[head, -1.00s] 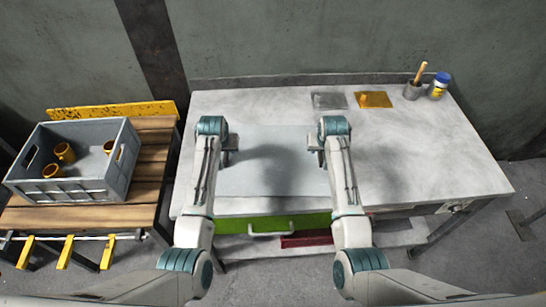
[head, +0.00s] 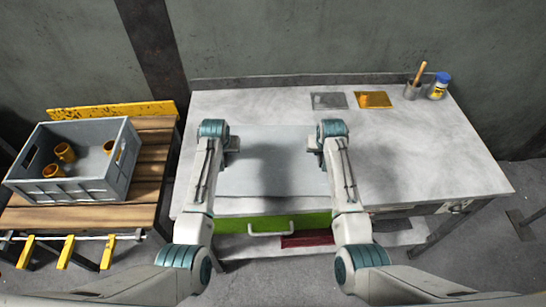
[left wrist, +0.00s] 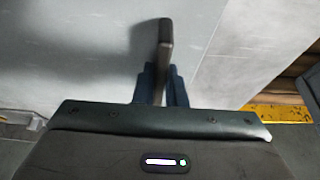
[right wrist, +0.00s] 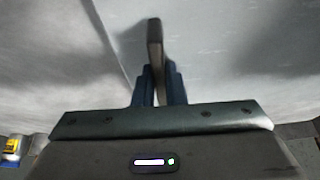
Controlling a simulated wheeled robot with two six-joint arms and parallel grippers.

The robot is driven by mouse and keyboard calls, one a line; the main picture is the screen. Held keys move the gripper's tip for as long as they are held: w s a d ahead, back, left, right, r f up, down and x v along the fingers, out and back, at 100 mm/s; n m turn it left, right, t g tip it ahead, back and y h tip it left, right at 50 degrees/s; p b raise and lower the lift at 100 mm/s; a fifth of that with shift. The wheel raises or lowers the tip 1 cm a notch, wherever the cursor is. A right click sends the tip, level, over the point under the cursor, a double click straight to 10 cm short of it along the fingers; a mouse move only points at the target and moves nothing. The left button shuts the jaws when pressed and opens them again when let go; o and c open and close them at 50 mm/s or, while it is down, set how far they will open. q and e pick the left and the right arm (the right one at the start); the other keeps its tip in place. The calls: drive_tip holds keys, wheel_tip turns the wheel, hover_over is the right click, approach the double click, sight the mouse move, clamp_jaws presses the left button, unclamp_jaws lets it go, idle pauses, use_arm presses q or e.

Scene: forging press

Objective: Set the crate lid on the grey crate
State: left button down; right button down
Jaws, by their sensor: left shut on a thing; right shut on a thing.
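The crate lid (head: 272,178) is a flat light grey panel lying on the pale table, between and below my arms. Its edge shows as a straight line in both wrist views. My left gripper (head: 233,146) is at its left side and my right gripper (head: 314,146) at its right side. In the left wrist view, the jaws (left wrist: 165,50) are shut on a narrow upright part of the lid. The right wrist view shows the right jaws (right wrist: 154,50) likewise. The grey crate (head: 84,190) stands open on the wooden bench at the left, with several orange-brown mugs (head: 64,152) inside.
The wooden slatted bench (head: 152,165) has a yellow back board (head: 112,110) and yellow hooks in front. A grey plate, a gold plate (head: 373,99), a cup with a brush and a blue-capped jar (head: 439,86) stand at the table's back. The table's right half (head: 430,150) is mostly clear.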

use_arm(q)
drive_tip(key=shift+r, duration=0.1)
use_arm(e)
drive_tip(key=shift+r, duration=0.1)
